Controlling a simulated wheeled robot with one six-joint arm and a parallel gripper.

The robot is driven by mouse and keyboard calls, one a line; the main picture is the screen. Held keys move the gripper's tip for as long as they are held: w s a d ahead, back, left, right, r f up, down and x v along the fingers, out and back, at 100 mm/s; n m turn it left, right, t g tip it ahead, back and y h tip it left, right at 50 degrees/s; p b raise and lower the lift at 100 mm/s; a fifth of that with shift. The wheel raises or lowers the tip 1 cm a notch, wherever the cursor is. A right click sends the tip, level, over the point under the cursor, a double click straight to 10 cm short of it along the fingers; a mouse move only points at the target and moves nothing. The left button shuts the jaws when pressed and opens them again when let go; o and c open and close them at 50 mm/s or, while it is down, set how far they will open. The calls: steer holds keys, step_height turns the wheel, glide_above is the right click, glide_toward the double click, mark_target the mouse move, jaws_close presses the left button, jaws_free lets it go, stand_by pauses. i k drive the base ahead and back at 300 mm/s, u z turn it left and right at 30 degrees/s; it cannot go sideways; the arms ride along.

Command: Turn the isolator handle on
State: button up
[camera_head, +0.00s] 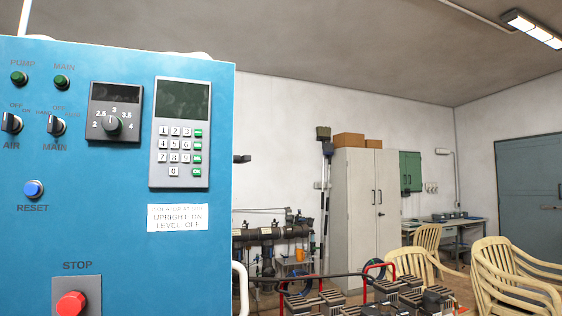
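A blue control panel (120,235) fills the left of the head view. A white label (177,217) on it reads "UPRIGHT ON, LEVEL OFF" under a blurred top line. No handle on the panel's front is marked as the isolator. A small dark piece (241,158) juts out level past the panel's right edge; I cannot tell whether it is the isolator handle. My gripper is not in view.
The panel also bears AIR (12,123) and MAIN (57,125) selectors, a dial (112,124), a keypad (180,157), a blue RESET button (33,189) and a red STOP button (71,304). Plastic chairs (510,275) and dark machinery (405,296) stand at the right.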

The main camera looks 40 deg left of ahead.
mark_target(238, 159)
steer(key=i, duration=2.4)
steer(key=u, duration=4.5)
steer(key=i, duration=0.75)
steer(key=z, duration=2.45)
